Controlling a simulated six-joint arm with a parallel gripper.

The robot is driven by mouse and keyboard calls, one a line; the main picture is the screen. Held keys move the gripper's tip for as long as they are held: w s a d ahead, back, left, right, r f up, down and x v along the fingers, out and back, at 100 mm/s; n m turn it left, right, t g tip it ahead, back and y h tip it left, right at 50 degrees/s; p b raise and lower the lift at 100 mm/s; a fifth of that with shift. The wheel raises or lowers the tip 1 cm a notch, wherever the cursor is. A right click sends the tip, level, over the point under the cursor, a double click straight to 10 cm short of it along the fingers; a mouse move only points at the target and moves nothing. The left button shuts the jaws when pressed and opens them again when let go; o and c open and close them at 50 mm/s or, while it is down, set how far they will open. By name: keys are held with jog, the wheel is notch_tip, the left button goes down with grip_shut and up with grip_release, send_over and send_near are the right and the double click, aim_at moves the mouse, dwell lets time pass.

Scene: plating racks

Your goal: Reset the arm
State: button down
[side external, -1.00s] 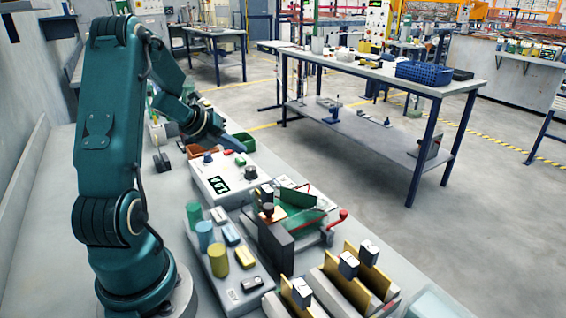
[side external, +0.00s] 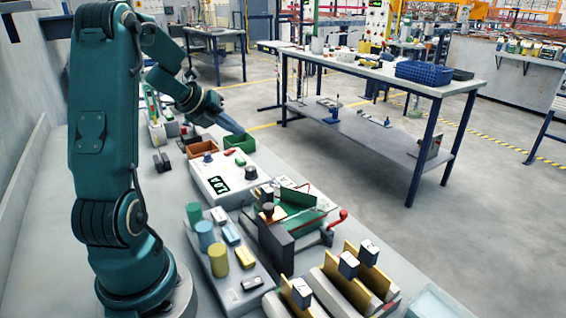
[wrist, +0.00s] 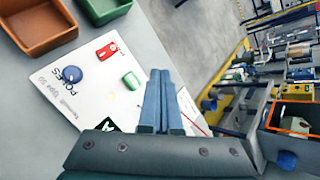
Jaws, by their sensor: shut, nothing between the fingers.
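My arm is teal and stands at the left of the bench in the side external view. My gripper (side external: 236,130) is a blue pair of fingers, shut and empty. It hangs in the air above the green bin and the far end of the white control box (side external: 225,180). In the wrist view the gripper (wrist: 160,80) shows its two fingers side by side with nothing between them. The white box lies below and left of them there, with a blue knob (wrist: 72,76) and a green button (wrist: 132,80).
A brown bin (side external: 201,150) and a green bin (side external: 240,142) sit behind the white box. Nearer are a green fixture with a red handle (side external: 337,218), a tray with coloured cylinders (side external: 217,258), and racks with yellow plates (side external: 375,268). A separate table (side external: 380,72) stands beyond open floor.

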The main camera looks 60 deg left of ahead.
dwell(0.4)
jog(key=shift+w+d, duration=0.15)
jog(key=w+d+r+n+t+y, duration=0.1)
jog(key=w+d+r+n+t, duration=0.2)
jog(key=d+r, duration=0.6)
jog(key=w+d+r+n+t, duration=0.3)
jog(key=d+r+t, duration=0.1)
jog(key=d+r, duration=0.5)
jog(key=s+d+f+n+g+h, duration=0.1)
jog(key=s+d+f+n+g, duration=0.4)
jog(key=s+n, duration=0.4)
jog(key=s+d+f+n+g+h, duration=0.1)
jog(key=s+d+f+n+g, duration=0.4)
jog(key=s+d+f+n, duration=0.2)
notch_tip(320, 180, down, 3)
jog(key=s+n, duration=0.2)
jog(key=shift+s+n+h, duration=0.25)
jog(key=shift+n+h, duration=0.05)
jog(key=shift+h, duration=0.1)
